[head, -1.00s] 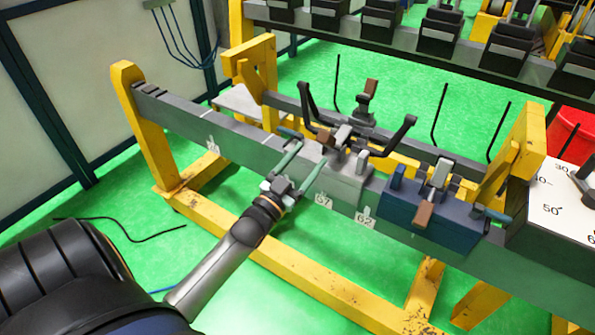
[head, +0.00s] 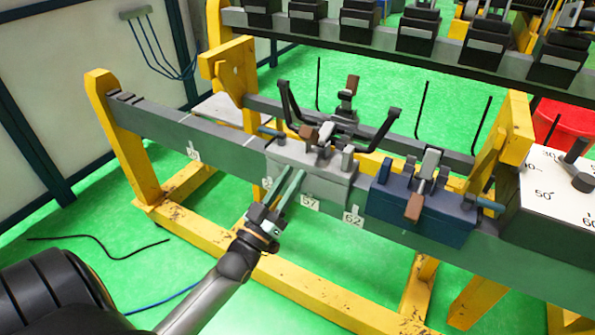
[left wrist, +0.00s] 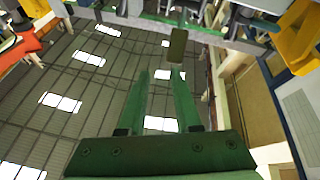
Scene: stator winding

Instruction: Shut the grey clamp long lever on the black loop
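The grey clamp (head: 325,180) sits on the long rail, its lever with a brown handle (head: 308,133) sticking up and toward the left. The black loop (head: 376,137) is a bent dark bar with two raised ends, passing behind and over the grey clamp. My left gripper (head: 298,174) points up at the grey clamp's front face, below the brown handle. In the left wrist view its two green fingers (left wrist: 162,72) stand apart with nothing between them. A brown handle (left wrist: 176,46) shows just beyond the right finger's tip. My right gripper is not in view.
A blue clamp (head: 420,208) with a brown-handled lever sits to the right on the rail (head: 225,150). Yellow stands (head: 125,140) hold the rail. A white dial box (head: 555,190) is at the right.

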